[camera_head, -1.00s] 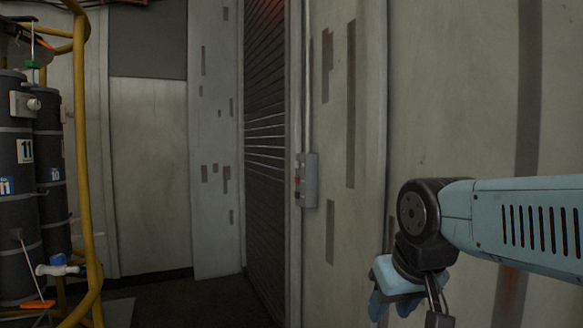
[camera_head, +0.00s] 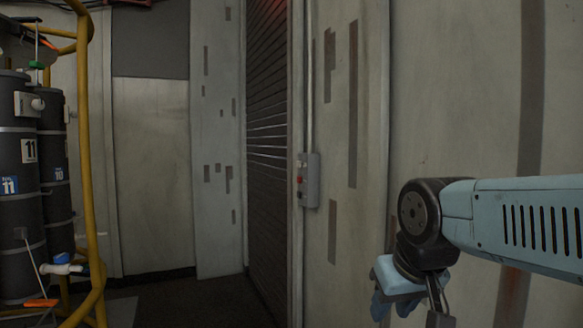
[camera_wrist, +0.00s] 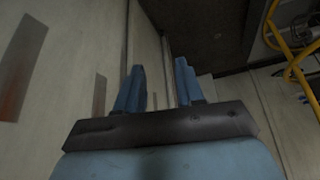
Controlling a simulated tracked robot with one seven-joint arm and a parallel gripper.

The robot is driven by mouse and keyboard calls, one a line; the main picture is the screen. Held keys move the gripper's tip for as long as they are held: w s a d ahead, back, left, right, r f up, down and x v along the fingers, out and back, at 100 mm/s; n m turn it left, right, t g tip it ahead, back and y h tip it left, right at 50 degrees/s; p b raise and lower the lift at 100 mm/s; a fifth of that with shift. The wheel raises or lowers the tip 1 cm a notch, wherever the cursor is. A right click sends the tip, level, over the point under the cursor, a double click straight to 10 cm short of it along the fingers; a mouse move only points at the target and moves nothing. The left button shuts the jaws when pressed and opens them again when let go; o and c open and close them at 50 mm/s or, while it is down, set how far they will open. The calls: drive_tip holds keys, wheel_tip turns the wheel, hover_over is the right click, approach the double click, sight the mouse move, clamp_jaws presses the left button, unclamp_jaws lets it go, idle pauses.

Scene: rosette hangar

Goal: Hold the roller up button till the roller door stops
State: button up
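Which button is the roller up button is too small to tell. The dark slatted roller door (camera_head: 267,150) is seen at a steep angle, down at floor level as far as it shows. My gripper (camera_wrist: 160,85) is open in the wrist view, its two blue fingers apart with nothing between them. In the head view it hangs low at the right, apart from the box.
Dark cylinders (camera_head: 18,190) numbered 11 and 10 stand at the left behind a yellow tubular frame (camera_head: 86,170). The frame also shows in the wrist view (camera_wrist: 290,50). Pale wall panels run along the right. The dark floor (camera_head: 200,302) before the door is clear.

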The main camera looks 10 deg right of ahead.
clamp_jaws()
idle(1.2)
